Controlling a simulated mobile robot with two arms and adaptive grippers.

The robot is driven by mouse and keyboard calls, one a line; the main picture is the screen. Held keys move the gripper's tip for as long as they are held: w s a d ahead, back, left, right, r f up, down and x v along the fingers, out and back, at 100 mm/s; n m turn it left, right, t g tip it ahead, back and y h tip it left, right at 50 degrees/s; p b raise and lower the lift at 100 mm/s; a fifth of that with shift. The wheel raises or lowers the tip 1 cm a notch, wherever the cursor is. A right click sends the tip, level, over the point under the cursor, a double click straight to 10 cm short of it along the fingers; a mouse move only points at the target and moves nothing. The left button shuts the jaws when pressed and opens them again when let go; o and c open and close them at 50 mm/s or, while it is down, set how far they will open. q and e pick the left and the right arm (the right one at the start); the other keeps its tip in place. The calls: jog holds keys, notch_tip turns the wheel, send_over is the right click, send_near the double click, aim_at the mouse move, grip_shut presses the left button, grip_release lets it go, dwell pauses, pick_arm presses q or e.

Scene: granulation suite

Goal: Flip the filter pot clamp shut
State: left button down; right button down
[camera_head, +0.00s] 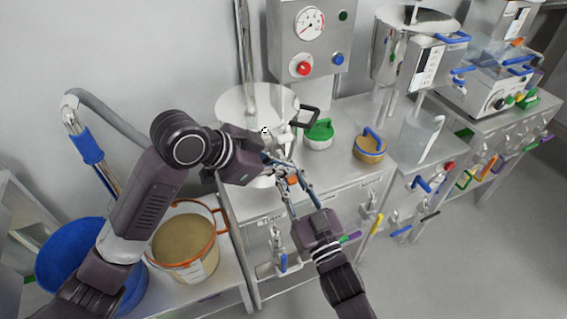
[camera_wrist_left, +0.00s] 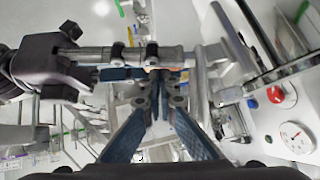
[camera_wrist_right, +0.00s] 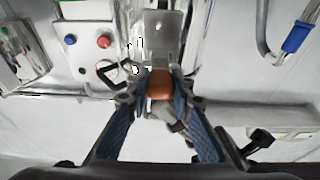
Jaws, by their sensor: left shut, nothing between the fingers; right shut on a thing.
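The filter pot (camera_head: 238,104) is a round metal vessel on the bench below the gauge panel. Its clamp (camera_head: 281,146) is at the pot's front right, largely hidden by my grippers. The clamp's orange-brown grip (camera_wrist_right: 160,84) is in the right wrist view, between the blue fingers of my right gripper (camera_wrist_right: 160,92), which is shut on it. In the head view the right gripper (camera_head: 287,183) reaches up from below. My left gripper (camera_head: 283,166) comes from the left, close to the right fingertips. In the left wrist view the left fingertips (camera_wrist_left: 163,88) are together and empty.
A green-lidded pot (camera_head: 319,135) and a blue-handled tan pot (camera_head: 370,148) stand right of the filter pot. An orange-rimmed bucket (camera_head: 187,248) and a blue bin (camera_head: 70,254) are at left. Several valves and coloured handles line the bench front. The floor at right is clear.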

pick_arm(q)
jog(key=shift+a+f+t, duration=0.15)
jog(key=shift+f+t, duration=0.15)
jog(key=shift+f, duration=0.55)
pick_arm(e)
jog(key=shift+a+r, duration=0.1)
jog(key=shift+r, duration=0.05)
jog(key=c, duration=1.7)
grip_release()
pick_arm(q)
jog(key=shift+r, duration=0.15)
